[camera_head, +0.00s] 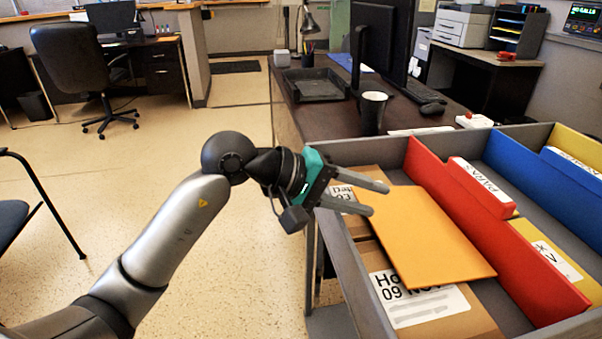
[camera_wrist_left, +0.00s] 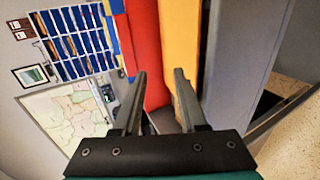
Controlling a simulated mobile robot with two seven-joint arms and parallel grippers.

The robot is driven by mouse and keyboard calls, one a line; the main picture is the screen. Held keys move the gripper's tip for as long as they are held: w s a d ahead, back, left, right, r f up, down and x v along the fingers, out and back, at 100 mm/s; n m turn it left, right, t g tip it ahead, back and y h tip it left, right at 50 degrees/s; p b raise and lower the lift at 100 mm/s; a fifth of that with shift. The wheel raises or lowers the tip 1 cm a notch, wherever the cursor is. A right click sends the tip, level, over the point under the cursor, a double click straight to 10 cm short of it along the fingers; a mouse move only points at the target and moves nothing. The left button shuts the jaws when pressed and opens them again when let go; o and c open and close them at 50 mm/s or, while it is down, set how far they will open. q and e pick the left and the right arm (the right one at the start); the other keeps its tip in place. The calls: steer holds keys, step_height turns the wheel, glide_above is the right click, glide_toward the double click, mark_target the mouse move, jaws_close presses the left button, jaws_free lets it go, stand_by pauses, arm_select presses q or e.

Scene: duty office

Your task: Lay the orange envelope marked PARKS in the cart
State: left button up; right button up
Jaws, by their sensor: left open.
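The orange envelope (camera_head: 430,240) lies over brown packages in the left bay of the grey cart (camera_head: 352,270), beside a red divider (camera_head: 462,225). No PARKS marking shows on its visible face. My left gripper (camera_head: 380,199) is open and empty, its fingertips at the envelope's upper left edge. In the left wrist view, an orange surface (camera_wrist_left: 182,40), which looks like the envelope, shows beyond the open jaws (camera_wrist_left: 160,80), next to the red divider (camera_wrist_left: 143,45). I cannot tell whether the fingers touch it. My right gripper is not in view.
Brown packages (camera_head: 470,318) with white labels lie under the envelope. A blue divider (camera_head: 540,185) and yellow folders (camera_head: 545,260) fill the cart's right side. A dark desk with a black cup (camera_head: 372,112) and a paper tray (camera_head: 315,85) stands behind.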

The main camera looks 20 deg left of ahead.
arm_select(q)
steer(key=v, duration=1.2)
steer(key=shift+s+a+p, duration=0.15)
steer(key=shift+a+p, duration=0.15)
steer(key=shift+p, duration=0.15)
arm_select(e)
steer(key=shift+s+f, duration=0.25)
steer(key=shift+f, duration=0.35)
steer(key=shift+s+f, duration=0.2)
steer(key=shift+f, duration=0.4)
arm_select(q)
steer(key=shift+r, duration=0.15)
